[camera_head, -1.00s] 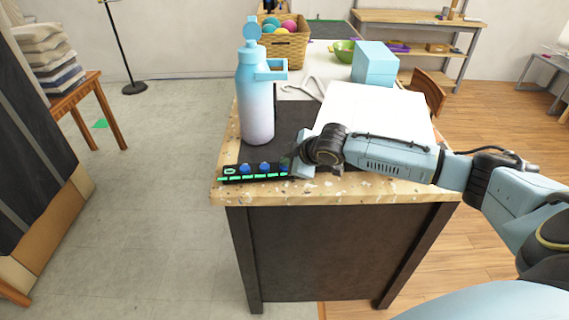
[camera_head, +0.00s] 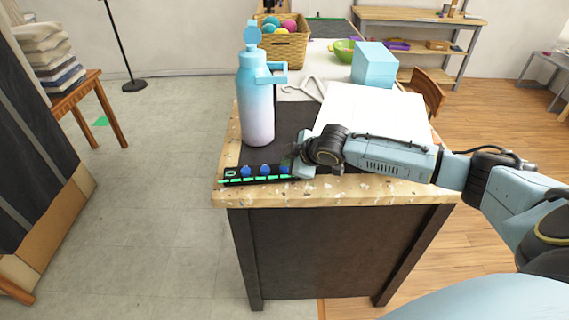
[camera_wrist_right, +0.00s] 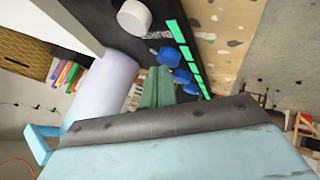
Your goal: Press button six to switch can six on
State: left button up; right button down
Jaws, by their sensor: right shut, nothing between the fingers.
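A black button strip (camera_head: 230,174) lies along the near left edge of the table, with blue buttons (camera_head: 246,170) and lit green bars along its front. In the right wrist view its blue buttons (camera_wrist_right: 181,75) and green bars (camera_wrist_right: 184,48) show close up. My right gripper (camera_head: 288,160) is at the strip's right end, and its arm hides that part. Its dull green fingers (camera_wrist_right: 158,88) are shut and empty, close beside the blue buttons. I cannot tell whether they touch one. No number six is readable, and I cannot make out a can. My left gripper is out of view.
A blue and white bottle (camera_head: 258,105) stands just behind the strip. A white sheet-like slab (camera_head: 372,108) lies behind my right arm. A light blue box (camera_head: 374,66), green bowl (camera_head: 343,50) and basket of balls (camera_head: 285,48) are farther back.

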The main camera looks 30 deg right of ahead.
jog(key=shift+r+p, duration=2.45)
jog(key=shift+r, duration=0.25)
jog(key=shift+f, duration=0.1)
